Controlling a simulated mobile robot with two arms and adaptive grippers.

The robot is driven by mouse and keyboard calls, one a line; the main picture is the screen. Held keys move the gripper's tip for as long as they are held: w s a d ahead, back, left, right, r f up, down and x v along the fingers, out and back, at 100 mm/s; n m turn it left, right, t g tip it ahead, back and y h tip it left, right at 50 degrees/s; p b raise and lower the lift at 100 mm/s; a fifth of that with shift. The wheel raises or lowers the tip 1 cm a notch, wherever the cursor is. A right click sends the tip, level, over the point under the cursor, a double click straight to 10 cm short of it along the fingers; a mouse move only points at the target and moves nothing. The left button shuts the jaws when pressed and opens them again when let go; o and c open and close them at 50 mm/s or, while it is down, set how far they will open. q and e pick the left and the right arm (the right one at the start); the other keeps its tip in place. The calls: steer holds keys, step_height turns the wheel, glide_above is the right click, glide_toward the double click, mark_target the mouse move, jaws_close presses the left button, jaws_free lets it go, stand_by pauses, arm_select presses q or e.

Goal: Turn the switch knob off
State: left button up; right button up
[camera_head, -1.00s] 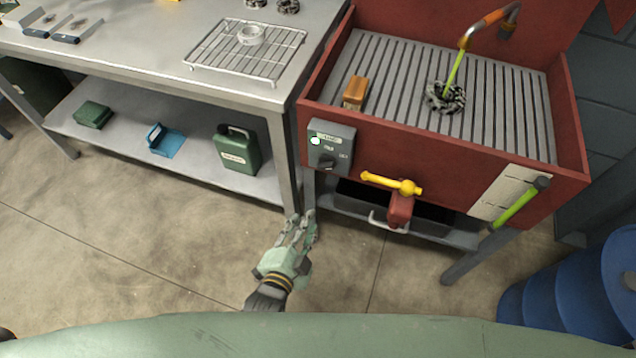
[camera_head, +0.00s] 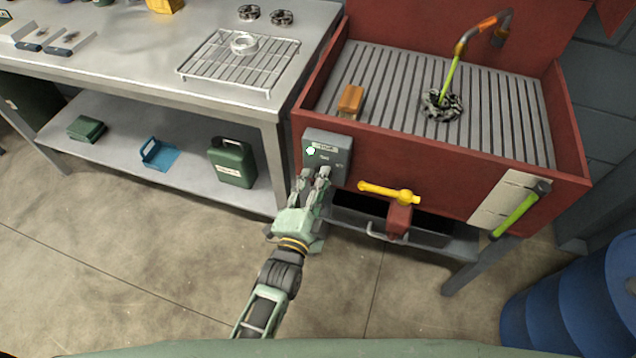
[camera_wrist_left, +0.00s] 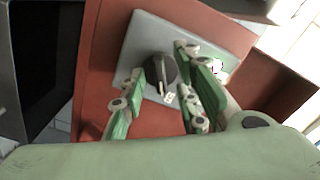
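The grey switch box (camera_head: 340,158) is mounted on the front left of the red wash basin. A lit green-white lamp (camera_head: 310,150) shows on its upper left. In the left wrist view the dark round switch knob (camera_wrist_left: 157,68) stands out from the box plate (camera_wrist_left: 150,28), with a pale pointer mark at its edge. My left gripper (camera_head: 314,174) is at the box in the head view and hides the knob there. In the left wrist view the open fingers (camera_wrist_left: 161,92) are on either side of the knob. Contact with it cannot be made out. My right gripper is not in view.
A yellow valve handle (camera_head: 380,189) sticks out just right of the box. A steel table (camera_head: 150,70) stands to the left. A blue barrel (camera_head: 570,310) is at lower right; the floor in front is clear.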

arm_select(q)
steer(key=shift+c, duration=0.2)
jaws_close()
steer(key=shift+n, duration=0.3)
steer(key=n+p, duration=0.2)
steer(key=n, duration=0.9)
steer(key=shift+s+p, duration=0.1)
steer(key=shift+p, duration=0.2)
steer(key=shift+n, duration=0.3)
steer(key=shift+f, duration=0.1)
